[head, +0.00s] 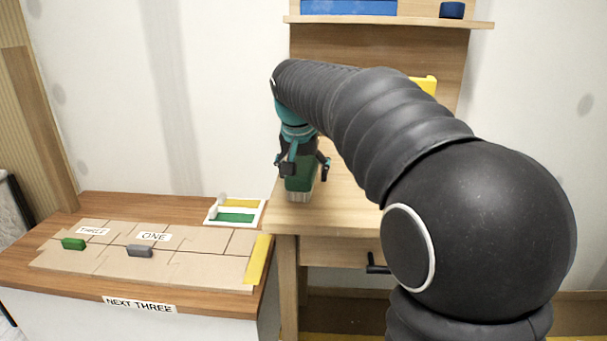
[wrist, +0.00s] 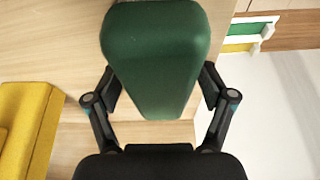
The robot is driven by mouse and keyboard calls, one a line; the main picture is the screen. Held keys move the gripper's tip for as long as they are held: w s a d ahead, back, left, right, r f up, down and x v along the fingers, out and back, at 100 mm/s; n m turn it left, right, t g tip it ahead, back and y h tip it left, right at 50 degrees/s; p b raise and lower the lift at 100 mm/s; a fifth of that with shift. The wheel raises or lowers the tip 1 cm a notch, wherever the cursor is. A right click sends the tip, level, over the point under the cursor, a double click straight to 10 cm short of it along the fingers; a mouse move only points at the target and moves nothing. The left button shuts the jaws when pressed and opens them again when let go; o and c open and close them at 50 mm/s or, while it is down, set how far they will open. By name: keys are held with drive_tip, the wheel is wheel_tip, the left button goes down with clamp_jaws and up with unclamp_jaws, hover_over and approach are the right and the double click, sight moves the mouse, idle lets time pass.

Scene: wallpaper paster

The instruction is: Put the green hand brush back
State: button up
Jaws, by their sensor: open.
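The green hand brush (head: 301,178) is at the left edge of the wooden table, with its pale bristles pointing down. I cannot tell whether the bristles touch the tabletop. My gripper (head: 306,169) is open around the brush, one finger on each side. In the wrist view the brush's green body (wrist: 155,55) lies between the two spread fingers (wrist: 160,90), with a small gap visible at the lower part of each side. The upper arm hides part of the table behind it.
A white tray (head: 210,217) with yellow and green strips sits on the lower counter to the left, beside paper panels (head: 200,262) and small green (head: 73,244) and grey (head: 140,251) blocks. A yellow object (wrist: 25,125) lies on the wooden table (wrist: 80,140). A shelf (head: 390,20) hangs above.

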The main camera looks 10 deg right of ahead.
drive_tip(key=p+v, duration=0.1)
drive_tip(key=v, duration=1.2)
drive_tip(key=shift+p, duration=0.3)
drive_tip(key=shift+s, duration=0.1)
drive_tip(key=s+d+f+n+t+y, duration=0.1)
drive_tip(key=s+f+n, duration=0.3)
drive_tip(key=s+f, duration=1.8)
drive_tip(key=s+d, duration=0.1)
drive_tip(key=s, duration=0.3)
drive_tip(key=shift+n+t+y, duration=0.3)
drive_tip(key=shift+y, duration=0.1)
drive_tip(key=shift+s, duration=0.1)
